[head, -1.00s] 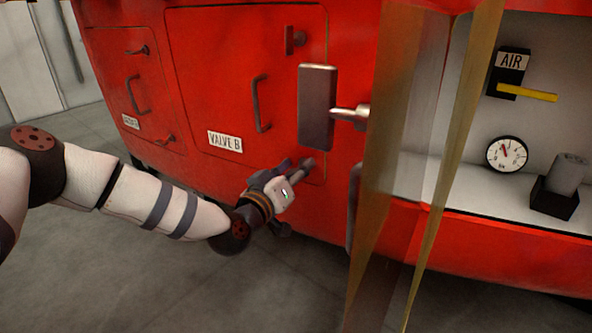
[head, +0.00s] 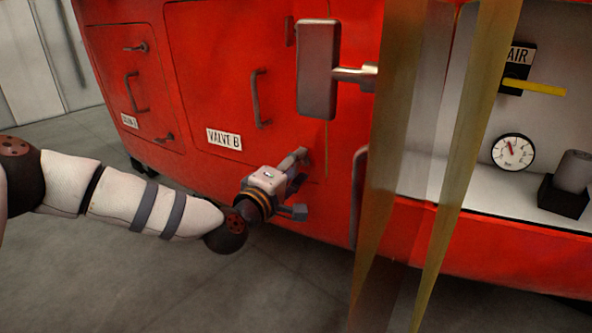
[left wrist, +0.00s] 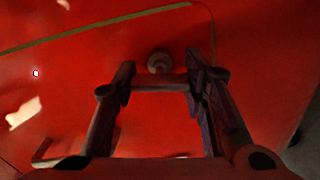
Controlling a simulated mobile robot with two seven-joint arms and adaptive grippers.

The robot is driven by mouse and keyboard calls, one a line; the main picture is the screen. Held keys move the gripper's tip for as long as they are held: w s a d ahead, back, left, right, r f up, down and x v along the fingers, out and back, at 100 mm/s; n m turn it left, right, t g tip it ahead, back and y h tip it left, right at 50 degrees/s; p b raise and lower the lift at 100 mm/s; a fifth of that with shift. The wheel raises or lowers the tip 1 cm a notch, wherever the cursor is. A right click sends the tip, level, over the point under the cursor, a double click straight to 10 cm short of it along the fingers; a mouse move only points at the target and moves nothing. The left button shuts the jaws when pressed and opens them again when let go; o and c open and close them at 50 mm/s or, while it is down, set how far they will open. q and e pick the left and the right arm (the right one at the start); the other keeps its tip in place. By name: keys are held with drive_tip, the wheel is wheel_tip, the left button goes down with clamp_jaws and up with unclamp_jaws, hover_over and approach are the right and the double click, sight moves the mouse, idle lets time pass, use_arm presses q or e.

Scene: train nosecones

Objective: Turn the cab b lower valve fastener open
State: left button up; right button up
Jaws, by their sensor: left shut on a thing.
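The valve B door (head: 215,80) is a red panel with a dark handle (head: 260,98) and a white "VALVE B" label (head: 224,139). My left gripper (head: 303,180) is at the door's lower right corner, where it hides the lower valve fastener in the head view. In the left wrist view, the lower fastener shows as a bar (left wrist: 160,83) across the space between the two fingers, with a round knob (left wrist: 159,62) just beyond it. The left gripper (left wrist: 160,90) is shut on this fastener. The upper fastener (head: 290,32) is partly covered by a grey block. My right gripper is out of view.
A grey block (head: 318,70) on a pale rod stands out above the gripper. Tan-edged panels (head: 398,130) stand to the right. Beyond them is an open bay with a gauge (head: 513,152) and a yellow AIR lever (head: 535,88). Floor below left is clear.

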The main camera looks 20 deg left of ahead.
use_arm(q)
drive_tip(key=shift+f+n, duration=0.1)
drive_tip(key=shift+n, duration=0.7)
drive_tip(key=shift+d+b, duration=0.1)
drive_tip(key=shift+b, duration=0.2)
drive_tip(key=o, duration=1.2)
drive_tip(key=s, duration=0.4)
drive_tip(key=s+a, duration=0.1)
drive_tip(key=s, duration=0.3)
drive_tip(key=s+a, duration=0.1)
drive_tip(key=s, duration=0.3)
